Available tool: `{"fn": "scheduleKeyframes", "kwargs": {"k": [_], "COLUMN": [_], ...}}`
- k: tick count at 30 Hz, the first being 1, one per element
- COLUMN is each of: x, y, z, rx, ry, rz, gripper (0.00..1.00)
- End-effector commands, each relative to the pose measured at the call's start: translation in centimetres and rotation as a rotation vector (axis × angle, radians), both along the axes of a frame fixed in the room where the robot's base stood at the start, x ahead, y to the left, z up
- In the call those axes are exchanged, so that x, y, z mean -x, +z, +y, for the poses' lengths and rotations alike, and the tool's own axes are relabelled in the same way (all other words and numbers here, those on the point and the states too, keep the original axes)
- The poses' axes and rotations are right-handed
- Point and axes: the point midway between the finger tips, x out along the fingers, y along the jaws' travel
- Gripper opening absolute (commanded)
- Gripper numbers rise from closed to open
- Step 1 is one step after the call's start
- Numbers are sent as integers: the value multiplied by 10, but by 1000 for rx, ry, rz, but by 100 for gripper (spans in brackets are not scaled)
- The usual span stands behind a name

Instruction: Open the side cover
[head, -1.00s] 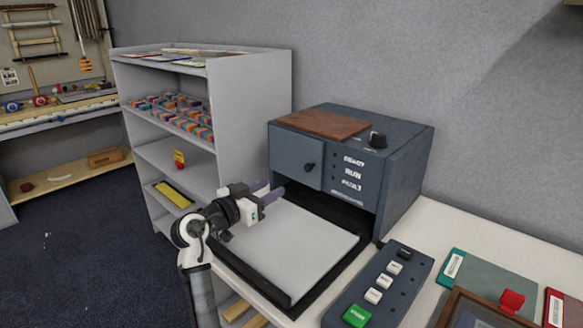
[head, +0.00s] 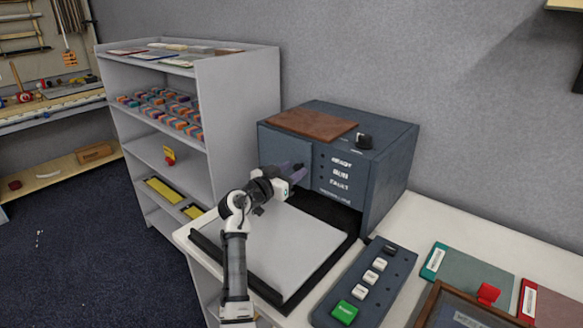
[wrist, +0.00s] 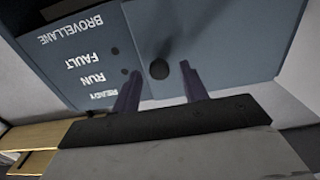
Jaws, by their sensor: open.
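The blue-grey machine (head: 390,170) stands on the white table against the wall. Its side cover (head: 276,146), a flat panel with a small dark knob, is at the left of the front face and looks shut. In the wrist view the cover (wrist: 222,35) appears upside down, with the round knob (wrist: 159,69) in the middle of the picture. My gripper (head: 297,170) is open in front of the cover, with its purple fingers pointing at it. In the wrist view the fingers appear on either side of the knob; I cannot tell whether they touch it.
A light tray (head: 290,245) with a dark rim lies below my gripper. A button box (head: 365,285) with a green button is to its right. A grey shelf unit (head: 240,130) stands at the left. A brown board (head: 310,124) lies on top of the machine.

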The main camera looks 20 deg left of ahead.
Motion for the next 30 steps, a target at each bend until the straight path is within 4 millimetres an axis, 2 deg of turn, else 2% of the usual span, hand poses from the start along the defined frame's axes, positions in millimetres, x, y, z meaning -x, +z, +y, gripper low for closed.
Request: {"fn": "scheduleKeyframes", "kwargs": {"k": [8, 11, 18, 19, 30], "x": [-2, -2, -2, -2, 0], "y": [0, 0, 0, 0, -3], "z": [-1, -1, -1, -1, 1], "rx": [0, 0, 0, 0, 0], "ry": [0, 0, 0, 0, -19], "rz": [0, 0, 0, 0, 0], "gripper": [44, 33, 2, 0, 0]}}
